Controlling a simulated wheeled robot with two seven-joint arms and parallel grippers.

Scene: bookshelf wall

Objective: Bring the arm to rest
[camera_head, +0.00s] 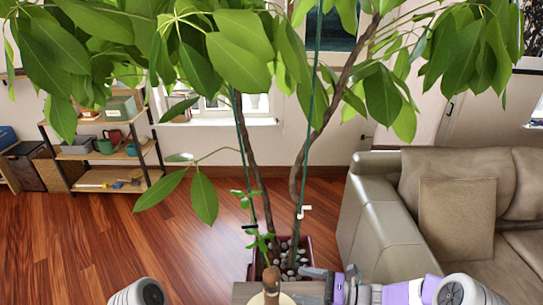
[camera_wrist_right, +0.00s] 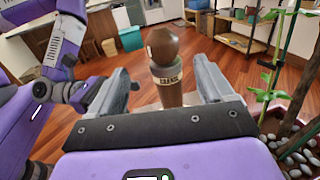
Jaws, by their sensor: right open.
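My right gripper (camera_head: 312,284) is low in the head view, at the bottom centre-right, its fingers pointing left. In the right wrist view its two grey fingers (camera_wrist_right: 163,85) are spread apart with nothing clamped between them. A brown wooden grinder-like object (camera_head: 271,282) with a round knob stands upright just left of the fingertips. In the right wrist view this brown object (camera_wrist_right: 167,75), with a lettered band, appears between and beyond the fingers. Its lower part is hidden by the gripper body. My left gripper is not in view.
A tall potted plant with a dark red pot (camera_head: 304,246) stands close behind the gripper, its leaves spreading overhead. A grey-brown sofa (camera_head: 385,213) is at the right. A low shelf (camera_head: 104,163) stands far left. Open wooden floor (camera_head: 160,240) lies left of the plant.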

